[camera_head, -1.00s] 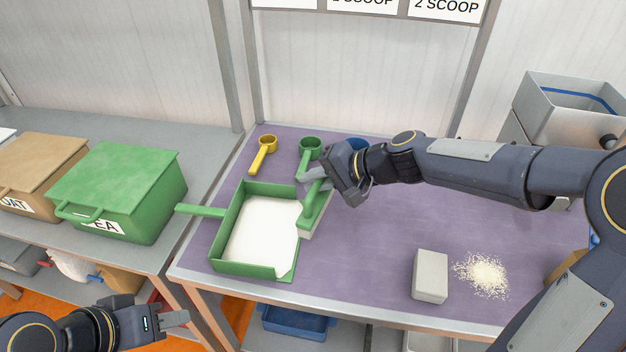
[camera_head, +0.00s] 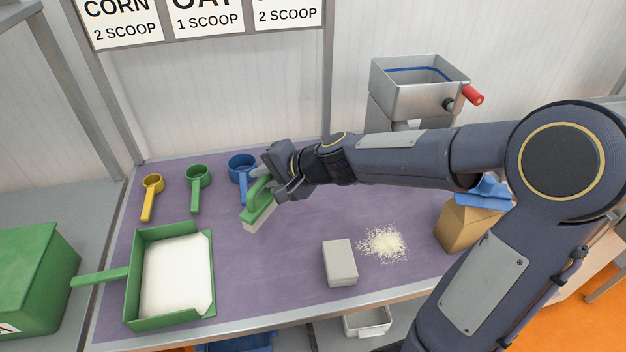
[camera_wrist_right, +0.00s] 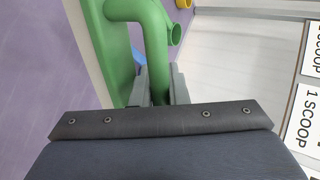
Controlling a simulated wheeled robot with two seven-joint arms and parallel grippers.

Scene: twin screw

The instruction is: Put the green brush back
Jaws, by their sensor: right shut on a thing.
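The green brush (camera_head: 259,206) has pale bristles and a green handle. My right gripper (camera_head: 272,180) is shut on its handle and holds it over the purple table, to the right of the green dustpan. In the right wrist view the green handle (camera_wrist_right: 152,45) lies between the fingers of the right gripper (camera_wrist_right: 158,85). The green dustpan (camera_head: 207,310) rests at the table's left front, with white material inside and its handle pointing left. My left gripper is out of view.
Yellow (camera_head: 152,184), green (camera_head: 198,175) and blue (camera_head: 241,167) scoops lie along the back left. A grey block (camera_head: 340,262) and a pile of pale grains (camera_head: 384,244) are at centre right. A brown bag (camera_head: 462,226) and a metal hopper machine (camera_head: 412,85) stand at right.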

